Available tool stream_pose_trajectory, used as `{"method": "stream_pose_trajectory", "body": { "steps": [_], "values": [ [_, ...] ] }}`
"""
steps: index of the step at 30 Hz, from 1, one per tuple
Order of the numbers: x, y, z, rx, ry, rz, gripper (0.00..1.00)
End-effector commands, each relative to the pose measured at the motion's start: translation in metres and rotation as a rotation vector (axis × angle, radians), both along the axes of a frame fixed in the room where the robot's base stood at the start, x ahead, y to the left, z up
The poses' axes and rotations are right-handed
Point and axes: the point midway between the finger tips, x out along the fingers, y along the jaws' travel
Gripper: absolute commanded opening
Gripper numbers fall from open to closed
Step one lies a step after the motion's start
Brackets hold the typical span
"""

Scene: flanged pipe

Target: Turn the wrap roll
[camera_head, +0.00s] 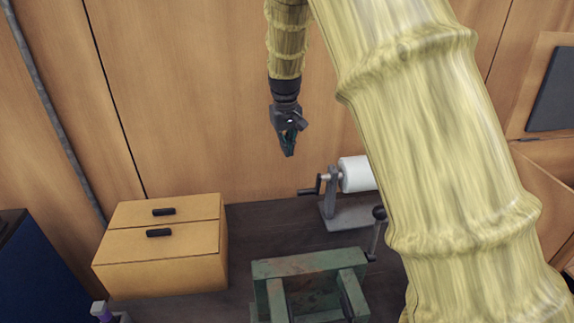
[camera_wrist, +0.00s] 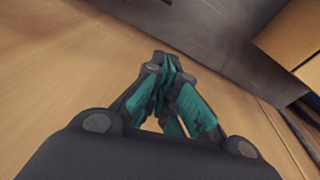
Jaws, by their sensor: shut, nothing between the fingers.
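The wrap roll (camera_head: 356,174) is a white cylinder on a grey stand (camera_head: 331,208) at the back of the dark bench, right of centre in the head view. A crank with a dark handle (camera_head: 308,192) sticks out from its left side. My arm hides the roll's right end. My gripper (camera_head: 289,153) points down in front of the wooden wall, above and to the left of the roll, apart from it. It is shut and empty. In the wrist view its teal fingers (camera_wrist: 170,68) meet at the tips. The wrap roll does not show in the wrist view.
A wooden box with two black handles (camera_head: 150,262) stands at the left. A green vise (camera_head: 310,276) with a dark-knobbed lever (camera_head: 377,228) stands in front of the roll. A spray bottle top (camera_head: 100,311) shows at lower left. The bench between box and roll (camera_head: 262,222) is clear.

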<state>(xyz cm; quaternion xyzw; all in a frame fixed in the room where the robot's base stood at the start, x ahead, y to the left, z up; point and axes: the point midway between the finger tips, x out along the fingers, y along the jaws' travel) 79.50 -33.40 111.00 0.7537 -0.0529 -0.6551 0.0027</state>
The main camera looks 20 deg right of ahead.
Motion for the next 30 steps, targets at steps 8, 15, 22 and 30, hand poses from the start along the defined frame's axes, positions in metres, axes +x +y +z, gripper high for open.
{"method": "stream_pose_trajectory", "body": {
  "steps": [8,15,22,30],
  "values": [
    [0.003,-0.004,-0.034,0.001,0.004,-0.003,0.0],
    [0.008,-0.006,-0.068,0.001,0.004,-0.001,0.0],
    [0.007,-0.007,-0.091,0.001,0.002,0.0,0.0],
    [-0.02,-0.005,-0.104,0.001,0.002,0.0,0.0]
  ]
}}
